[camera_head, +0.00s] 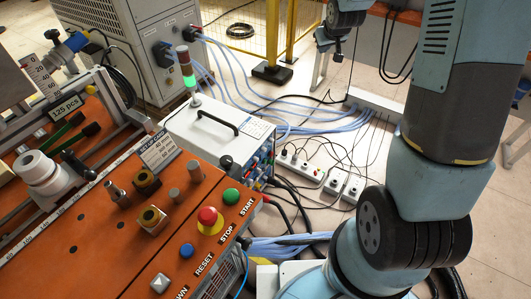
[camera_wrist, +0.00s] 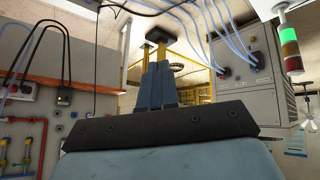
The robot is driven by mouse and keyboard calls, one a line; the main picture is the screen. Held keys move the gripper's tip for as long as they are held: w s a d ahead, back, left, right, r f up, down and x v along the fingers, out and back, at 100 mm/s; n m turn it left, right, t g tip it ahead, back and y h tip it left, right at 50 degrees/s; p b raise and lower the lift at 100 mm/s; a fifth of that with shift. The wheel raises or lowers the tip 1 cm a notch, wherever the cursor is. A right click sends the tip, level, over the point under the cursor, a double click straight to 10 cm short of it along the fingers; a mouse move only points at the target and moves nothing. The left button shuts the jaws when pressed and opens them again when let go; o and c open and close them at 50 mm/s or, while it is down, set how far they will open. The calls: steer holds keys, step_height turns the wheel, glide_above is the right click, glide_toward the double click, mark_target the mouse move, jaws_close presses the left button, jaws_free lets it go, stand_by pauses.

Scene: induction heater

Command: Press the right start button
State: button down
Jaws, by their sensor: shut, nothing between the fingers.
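A green start button (camera_head: 231,196) sits at the right corner of the orange panel, beside the START label. It is the only green push button I see, and nothing covers it. A red mushroom stop button (camera_head: 208,216) on a yellow base and a blue reset button (camera_head: 187,250) line up toward the front. My gripper (camera_head: 338,57) hangs at the top of the head view, well apart from the panel. In the wrist view its two fingers (camera_wrist: 158,66) are together and empty. No panel button shows in the wrist view.
A white power unit (camera_head: 205,133) stands behind the panel, with a green-lit signal tower (camera_head: 187,75). Metal pins and brass blocks (camera_head: 152,220) rise from the orange top. Cables and power strips (camera_head: 300,168) lie on the floor. A yellow fence (camera_head: 272,35) stands behind.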

mark_target(265, 162)
steer(key=w+a+f+n+y, duration=0.1)
steer(key=w+a+f, duration=0.15)
steer(key=f, duration=0.85)
steer(key=w+a+f+t, duration=0.1)
steer(key=w+f, duration=0.2)
steer(key=f, duration=0.9)
steer(key=w+a+f+n+y, duration=0.1)
steer(key=w+f, duration=0.1)
steer(key=f, duration=0.9)
steer(key=s+a+f, duration=0.1)
steer(key=s+f, duration=0.3)
steer(key=f, duration=0.6)
steer(key=s+a+f+y, duration=0.1)
steer(key=s+f, duration=0.4)
steer(key=f, duration=0.5)
steer(key=s+a+f+t+y, duration=0.1)
steer(key=s+f, duration=0.4)
steer(key=f, duration=0.5)
steer(key=shift+s+a+f, duration=0.2)
steer(key=shift+s+a, duration=0.05)
steer(key=shift+a, duration=0.4)
steer(key=w+a, duration=0.5)
steer(key=a, duration=0.2)
steer(key=shift+a, duration=0.2)
steer(key=shift+a, duration=0.1)
